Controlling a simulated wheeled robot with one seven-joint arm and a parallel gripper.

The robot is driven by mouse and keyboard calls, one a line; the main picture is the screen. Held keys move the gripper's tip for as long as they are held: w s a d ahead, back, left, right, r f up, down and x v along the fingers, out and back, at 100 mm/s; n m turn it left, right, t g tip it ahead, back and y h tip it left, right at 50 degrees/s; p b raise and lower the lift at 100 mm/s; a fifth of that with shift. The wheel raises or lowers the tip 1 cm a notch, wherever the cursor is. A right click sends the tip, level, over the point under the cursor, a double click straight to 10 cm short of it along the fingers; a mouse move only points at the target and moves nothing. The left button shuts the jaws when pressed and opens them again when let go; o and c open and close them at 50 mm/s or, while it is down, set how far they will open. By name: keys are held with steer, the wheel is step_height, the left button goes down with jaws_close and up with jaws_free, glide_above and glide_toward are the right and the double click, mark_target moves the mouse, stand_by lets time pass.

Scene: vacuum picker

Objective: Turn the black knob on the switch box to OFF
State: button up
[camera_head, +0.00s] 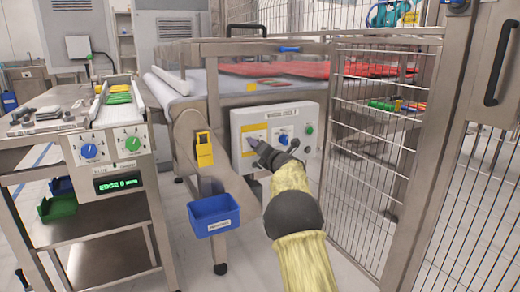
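The switch box (240,116) is a light grey panel mounted on the end of the conveyor frame, in the middle of the view. It carries a yellow plate (256,129) on its left, a blue knob (284,139) on a white plate, and a green button (309,130) at the right. My gripper (256,144) reaches up from the lower right, with its dark fingertips in front of the yellow plate. The black knob is not clearly seen; my fingertips cover that part of the plate. Contact and finger opening cannot be told.
A blue bin (213,214) and a yellow device (204,149) are on the frame left of my arm. A wire mesh fence (377,130) stands close on the right. A steel table with blue and green dials (132,143) stands on the left.

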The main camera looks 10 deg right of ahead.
steer(key=p+v, duration=0.3)
steer(key=v, duration=1.4)
steer(key=shift+s, duration=0.2)
steer(key=shift+d+r, duration=0.1)
steer(key=shift+r, duration=0.05)
